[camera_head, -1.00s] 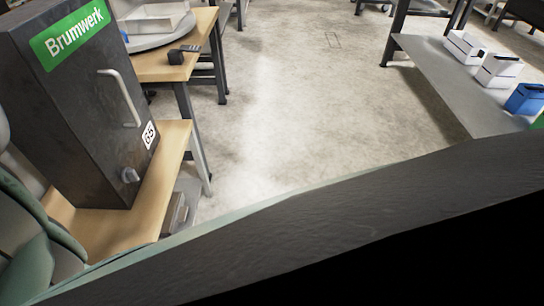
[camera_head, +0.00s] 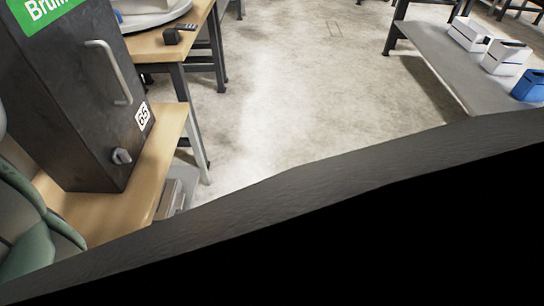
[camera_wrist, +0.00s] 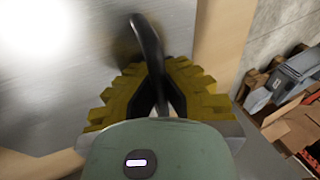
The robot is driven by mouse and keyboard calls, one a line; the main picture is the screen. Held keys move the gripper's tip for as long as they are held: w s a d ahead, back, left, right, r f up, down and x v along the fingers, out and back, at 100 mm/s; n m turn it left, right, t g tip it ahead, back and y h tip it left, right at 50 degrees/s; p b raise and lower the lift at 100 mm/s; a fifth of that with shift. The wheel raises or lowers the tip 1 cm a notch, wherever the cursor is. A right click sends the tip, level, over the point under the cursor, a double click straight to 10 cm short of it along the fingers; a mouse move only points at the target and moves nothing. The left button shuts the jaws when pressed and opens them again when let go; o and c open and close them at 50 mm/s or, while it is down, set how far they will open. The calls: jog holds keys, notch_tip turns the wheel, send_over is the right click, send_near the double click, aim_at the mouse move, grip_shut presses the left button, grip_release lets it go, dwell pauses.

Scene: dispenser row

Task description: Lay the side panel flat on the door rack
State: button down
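A large dark sheet (camera_head: 330,200), apparently the side panel, fills the bottom of the head view, tilted up toward the right and close to the camera. In the wrist view a grey metal surface (camera_wrist: 65,90) with a bright glare carries a black curved handle (camera_wrist: 148,45). The yellow ridged fingers of my gripper (camera_wrist: 158,75) close around this handle. The gripper is hidden in the head view. I cannot pick out the door rack in either view.
A dark cabinet (camera_head: 75,100) with a light handle stands on a wooden bench (camera_head: 165,150) at left. A grey table (camera_head: 440,70) with white boxes (camera_head: 505,56) and a blue bin (camera_head: 530,86) is at right. Clear concrete floor (camera_head: 300,90) lies between. Cardboard pieces (camera_wrist: 295,125) lie at the wrist view's right.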

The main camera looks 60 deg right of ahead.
jog(key=c, duration=1.7)
grip_release()
jog(key=shift+f, duration=0.15)
jog(key=o, duration=0.6)
jog(key=shift+o, duration=0.2)
jog(key=v, duration=1.2)
